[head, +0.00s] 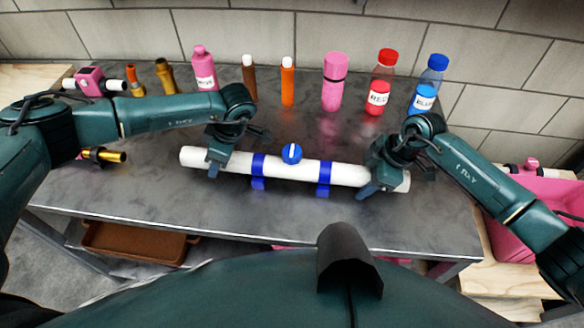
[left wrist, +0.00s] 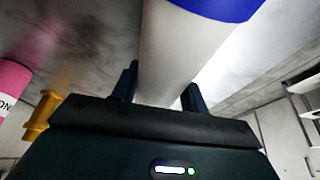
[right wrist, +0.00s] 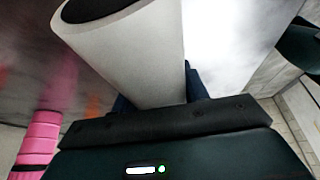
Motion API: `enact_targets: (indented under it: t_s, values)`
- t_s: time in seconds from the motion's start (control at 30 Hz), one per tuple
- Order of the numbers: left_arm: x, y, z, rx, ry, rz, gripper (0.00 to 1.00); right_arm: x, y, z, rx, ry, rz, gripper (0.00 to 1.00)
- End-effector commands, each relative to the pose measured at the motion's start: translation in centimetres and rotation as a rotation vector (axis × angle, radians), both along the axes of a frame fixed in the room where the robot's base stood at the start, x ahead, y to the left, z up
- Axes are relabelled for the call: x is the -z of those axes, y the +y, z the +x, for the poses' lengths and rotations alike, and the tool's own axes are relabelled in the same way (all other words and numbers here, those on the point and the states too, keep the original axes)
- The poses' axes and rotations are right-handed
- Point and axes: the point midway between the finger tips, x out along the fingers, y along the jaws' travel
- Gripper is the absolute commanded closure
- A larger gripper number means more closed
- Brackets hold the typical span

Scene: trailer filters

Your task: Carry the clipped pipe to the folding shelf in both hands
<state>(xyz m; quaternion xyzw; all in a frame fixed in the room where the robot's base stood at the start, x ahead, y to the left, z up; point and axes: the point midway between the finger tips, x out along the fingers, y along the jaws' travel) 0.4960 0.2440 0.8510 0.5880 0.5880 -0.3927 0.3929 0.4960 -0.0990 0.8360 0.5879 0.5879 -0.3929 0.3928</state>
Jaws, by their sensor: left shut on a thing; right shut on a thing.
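The white pipe (head: 230,164) lies lengthwise across the view over the grey metal table, with blue clips (head: 257,169) around it and a round blue knob (head: 291,153) at its middle. My left gripper (head: 215,160) is shut on the pipe near its left end. My right gripper (head: 378,178) is shut on it near its right end. The pipe also stands between the fingers in the left wrist view (left wrist: 180,50) and the right wrist view (right wrist: 140,55), where its open end shows. I cannot tell whether the clips touch the table. No folding shelf is clearly identifiable.
Several bottles and tubes stand along the back of the metal table (head: 150,205), including a red bottle (head: 381,85) and a blue bottle (head: 428,85). A brass fitting (head: 103,155) lies at left. A pink bin (head: 535,215) stands right, and a brown tray (head: 135,242) sits below the front edge.

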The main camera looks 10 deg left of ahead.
Motion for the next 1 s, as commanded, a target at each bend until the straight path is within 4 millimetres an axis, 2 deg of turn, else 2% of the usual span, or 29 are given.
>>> enact_targets:
  t_s: [0.03,0.17,0.53,1.0]
  values:
    - [0.0,0.0,0.0,0.0,0.0,0.0,0.85,0.0,0.0,0.0,0.0,0.0,0.0,0.85]
    - [0.0,0.0,0.0,0.0,0.0,0.0,0.95,0.0,0.0,0.0,0.0,0.0,0.0,0.95]
    - [-0.6,0.0,0.1,0.001,-0.002,-0.001,0.96,-0.6,0.0,0.1,0.001,-0.002,0.001,0.96]
    - [-4.9,0.0,0.0,0.0,-0.001,0.0,0.96,-4.9,0.0,0.1,0.0,-0.001,0.001,0.96]
